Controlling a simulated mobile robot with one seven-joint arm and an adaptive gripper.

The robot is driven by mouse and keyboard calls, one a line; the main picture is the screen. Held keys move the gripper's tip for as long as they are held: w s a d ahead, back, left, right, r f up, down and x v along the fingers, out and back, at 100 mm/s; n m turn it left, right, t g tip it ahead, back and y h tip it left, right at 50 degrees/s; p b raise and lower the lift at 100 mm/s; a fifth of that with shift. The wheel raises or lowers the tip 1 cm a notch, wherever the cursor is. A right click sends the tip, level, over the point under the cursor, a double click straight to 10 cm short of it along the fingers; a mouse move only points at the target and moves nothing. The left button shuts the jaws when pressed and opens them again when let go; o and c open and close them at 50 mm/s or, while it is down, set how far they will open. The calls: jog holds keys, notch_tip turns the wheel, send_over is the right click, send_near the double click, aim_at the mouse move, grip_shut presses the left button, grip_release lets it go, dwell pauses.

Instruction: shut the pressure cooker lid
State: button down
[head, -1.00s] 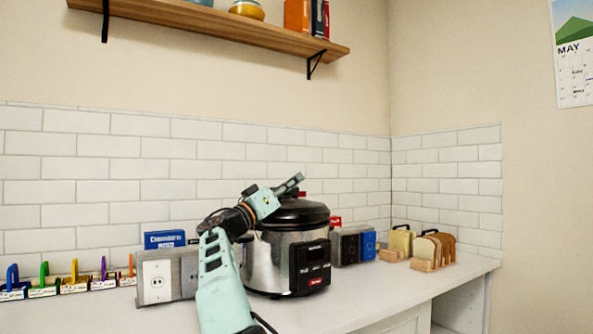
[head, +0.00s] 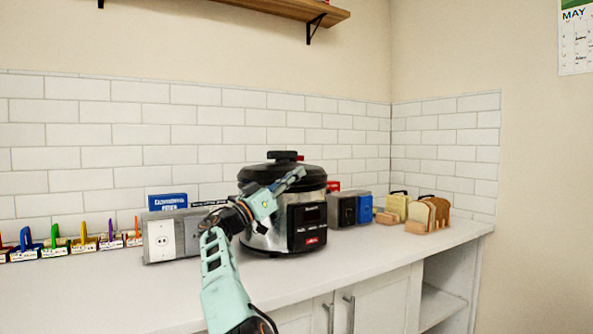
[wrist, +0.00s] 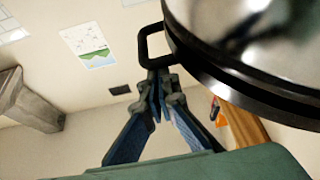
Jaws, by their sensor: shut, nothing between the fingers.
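The pressure cooker (head: 262,238) stands on the counter, with a silver body and a black control panel. Its black lid (head: 262,173) rests level on top, with no clear gap in the head view. My gripper (head: 302,171) is shut and empty, reaching across the front of the lid. In the upside-down wrist view, the fingertips (wrist: 158,72) are together beside a black loop handle (wrist: 150,45); I cannot tell whether they touch it. The shiny cooker body (wrist: 240,30) and a black rim (wrist: 250,92) fill the upper right there.
A grey box with an outlet (head: 165,239) stands left of the cooker. A grey and blue item (head: 350,209) and bread slices in wooden holders (head: 428,214) stand to its right. Several coloured racks (head: 82,242) line the left. The front counter strip is clear.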

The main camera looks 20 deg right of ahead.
jog(key=shift+f, duration=0.4)
